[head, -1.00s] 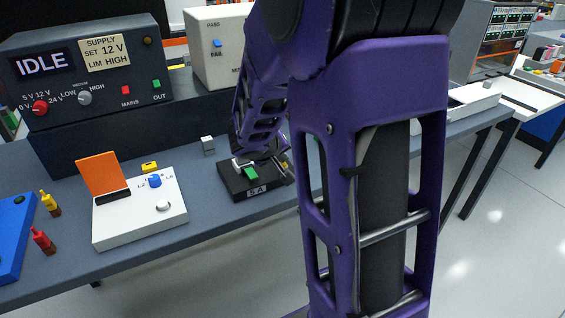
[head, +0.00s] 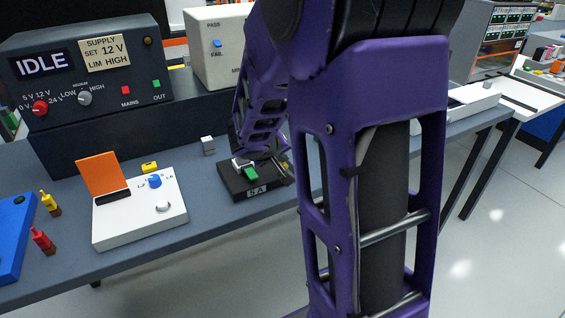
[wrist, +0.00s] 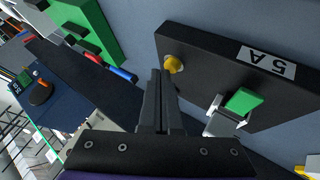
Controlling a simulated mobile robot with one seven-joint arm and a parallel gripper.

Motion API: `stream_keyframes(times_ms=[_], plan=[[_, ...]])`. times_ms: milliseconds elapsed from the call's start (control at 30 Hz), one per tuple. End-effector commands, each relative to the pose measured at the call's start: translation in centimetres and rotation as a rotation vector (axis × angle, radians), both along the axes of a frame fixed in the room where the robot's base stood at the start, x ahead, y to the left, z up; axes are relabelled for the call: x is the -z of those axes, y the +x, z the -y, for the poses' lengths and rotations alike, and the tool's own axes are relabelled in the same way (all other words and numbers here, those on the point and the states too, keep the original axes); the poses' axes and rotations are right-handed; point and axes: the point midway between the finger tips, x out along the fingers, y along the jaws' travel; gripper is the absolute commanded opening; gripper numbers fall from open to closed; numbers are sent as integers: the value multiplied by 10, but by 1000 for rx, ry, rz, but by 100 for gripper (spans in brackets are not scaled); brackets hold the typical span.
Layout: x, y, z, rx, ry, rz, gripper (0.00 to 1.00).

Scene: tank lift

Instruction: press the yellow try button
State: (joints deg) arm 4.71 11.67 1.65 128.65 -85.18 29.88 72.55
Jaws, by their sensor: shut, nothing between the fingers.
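The yellow button (wrist: 174,64) is a small round knob on one end of a black box (wrist: 205,62) labelled 5 A. The box (head: 236,182) also shows in the head view on the bench, but there the button is hidden behind my arm. My gripper (wrist: 160,74) is shut and empty. In the wrist view its fingertips are just beside the button, at its lower left. I cannot tell whether they touch it. A green rocker (wrist: 243,101) and a silver clip-like part (wrist: 222,119) sit towards the other end of the box.
A white box with an orange flap (head: 100,172) and a blue knob stands left of the black box. A dark power supply reading IDLE (head: 90,75) stands behind. A small grey block (head: 208,145) is near the black box. A green block (wrist: 88,25) shows in the wrist view.

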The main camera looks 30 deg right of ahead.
Motion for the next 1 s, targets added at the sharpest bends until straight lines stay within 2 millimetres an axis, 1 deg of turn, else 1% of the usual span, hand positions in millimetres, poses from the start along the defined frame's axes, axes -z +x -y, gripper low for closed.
stream_keyframes(times_ms=[367,700,1000], plan=[[1,0,0,0,0,0,0],[10,0,0,1,0,1,0],[10,-1,0,0,1,-3,0]])
